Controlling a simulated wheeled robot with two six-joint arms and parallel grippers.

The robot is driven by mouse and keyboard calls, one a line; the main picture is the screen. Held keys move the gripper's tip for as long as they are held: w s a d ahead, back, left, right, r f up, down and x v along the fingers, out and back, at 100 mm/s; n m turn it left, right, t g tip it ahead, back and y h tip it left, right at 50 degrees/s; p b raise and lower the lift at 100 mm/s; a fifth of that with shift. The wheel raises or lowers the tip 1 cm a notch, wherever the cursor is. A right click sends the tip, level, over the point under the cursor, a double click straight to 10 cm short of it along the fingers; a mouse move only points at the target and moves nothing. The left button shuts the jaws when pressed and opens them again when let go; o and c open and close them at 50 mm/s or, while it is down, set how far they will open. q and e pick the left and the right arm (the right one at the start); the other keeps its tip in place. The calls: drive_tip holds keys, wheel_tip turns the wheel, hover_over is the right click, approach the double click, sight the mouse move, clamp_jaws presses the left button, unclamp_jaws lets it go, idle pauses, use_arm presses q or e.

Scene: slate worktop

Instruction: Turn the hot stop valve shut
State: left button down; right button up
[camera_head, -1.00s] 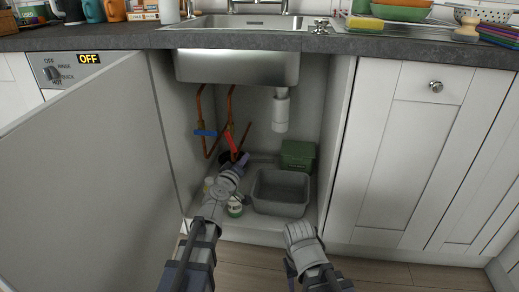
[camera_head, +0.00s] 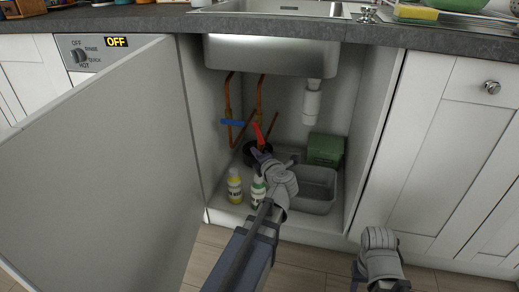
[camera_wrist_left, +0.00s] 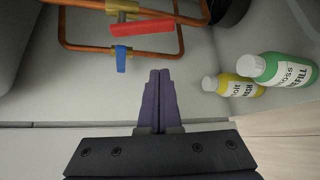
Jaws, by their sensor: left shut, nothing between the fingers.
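The hot stop valve has a red lever (camera_head: 258,133), slanting downward close to the line of its copper pipe under the sink. In the left wrist view the red lever (camera_wrist_left: 142,27) lies ahead of the fingers, near the top. A blue lever (camera_head: 232,122) sits crosswise on the other pipe, and it also shows in the left wrist view (camera_wrist_left: 121,60). My left gripper (camera_head: 256,152) is just below the red lever in the head view. Its purple fingers (camera_wrist_left: 159,75) are together, empty and apart from both levers. My right gripper's fingers are hidden behind its wrist, outside the cabinet.
A yellow bottle (camera_head: 235,187) and a green bottle (camera_head: 257,190) stand on the cabinet floor. A grey basin (camera_head: 318,190) and a green box (camera_head: 325,149) are to the right. The open door (camera_head: 110,170) bounds the left. A white drain pipe (camera_head: 312,103) hangs below the sink.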

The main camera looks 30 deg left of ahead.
use_arm(q)
drive_tip(key=b+x, duration=0.2)
drive_tip(key=x, duration=0.8)
drive_tip(key=d, duration=0.1)
drive_tip(key=d+r+p, duration=0.1)
drive_tip(key=d, duration=0.2)
drive_tip(key=shift+w+r, duration=0.2)
drive_tip(key=shift+w, duration=0.1)
drive_tip(key=shift+p, duration=0.35)
